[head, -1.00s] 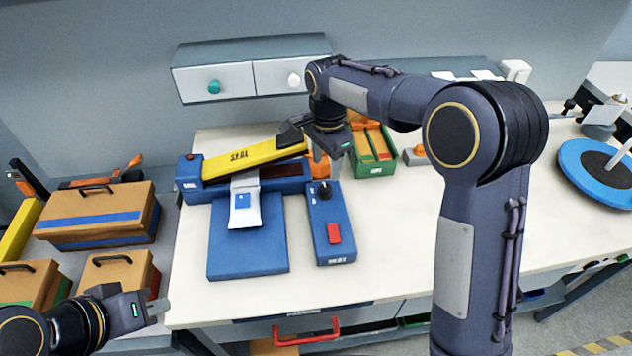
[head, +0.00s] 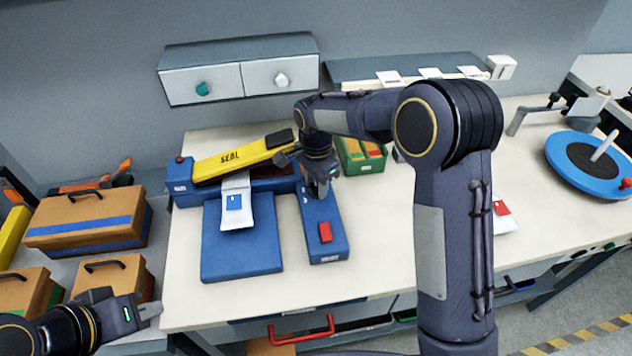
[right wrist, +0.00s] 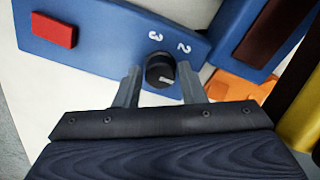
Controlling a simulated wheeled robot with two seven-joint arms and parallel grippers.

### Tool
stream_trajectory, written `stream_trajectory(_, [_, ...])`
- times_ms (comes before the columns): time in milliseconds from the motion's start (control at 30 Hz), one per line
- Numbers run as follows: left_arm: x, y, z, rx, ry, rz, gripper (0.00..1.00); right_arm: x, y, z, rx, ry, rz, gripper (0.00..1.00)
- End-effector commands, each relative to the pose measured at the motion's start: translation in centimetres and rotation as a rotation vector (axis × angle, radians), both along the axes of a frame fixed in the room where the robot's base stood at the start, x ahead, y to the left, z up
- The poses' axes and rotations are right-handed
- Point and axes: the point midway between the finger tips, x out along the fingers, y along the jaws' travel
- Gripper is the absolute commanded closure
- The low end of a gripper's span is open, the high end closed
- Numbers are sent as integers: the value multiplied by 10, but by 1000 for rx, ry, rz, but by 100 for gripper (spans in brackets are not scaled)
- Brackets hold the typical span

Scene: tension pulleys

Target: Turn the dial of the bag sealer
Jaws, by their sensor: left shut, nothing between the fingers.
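The bag sealer has a blue base (head: 183,190), a raised yellow arm marked SEAL (head: 230,158) and a blue control box (head: 323,225) at its right. The box's black dial (right wrist: 160,72) shows in the right wrist view, with a pale pointer mark and the numerals 2 and 3 beside it. My right gripper (head: 322,190) is above the box and hides the dial in the head view. In the right wrist view its fingers (right wrist: 160,78) are open, one on each side of the dial, with slight gaps visible. My left gripper (head: 150,310) is shut and empty at lower left.
A white bag with a blue label (head: 236,205) lies across the sealer's front above a blue plate (head: 240,250). A red button (head: 325,232) is on the box's near end. Brown cases (head: 85,220) stand at left.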

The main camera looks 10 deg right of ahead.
Motion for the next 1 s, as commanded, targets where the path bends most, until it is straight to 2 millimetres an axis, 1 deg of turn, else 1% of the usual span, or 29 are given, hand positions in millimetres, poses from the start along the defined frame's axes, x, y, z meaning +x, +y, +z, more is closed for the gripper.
stream_trajectory(33, [0, 0, 0, 0, 0, 0, 100, 0, 0, 0, 0, 0, 0, 70])
stream_trajectory(200, [0, 0, 0, 0, 0, 0, 100, 0, 0, 0, 0, 0, 0, 93])
stream_trajectory(233, [0, 0, 0, 0, 0, 0, 100, 0, 0, 0, 0, 0, 0, 94])
stream_trajectory(467, [0, 0, 0, 0, 0, 0, 100, 0, 0, 0, 0, 0, 22, 94])
stream_trajectory(633, [0, 0, -1, 0, 0, 0, 100, 0, 0, 0, 1, 0, 88, 94])
stream_trajectory(767, [0, 0, -1, 0, 0, 0, 100, 0, 0, 0, 1, 0, 176, 94])
stream_trajectory(1000, [0, 0, -3, 0, 0, 0, 100, 1, 0, 1, 1, -2, 393, 94])
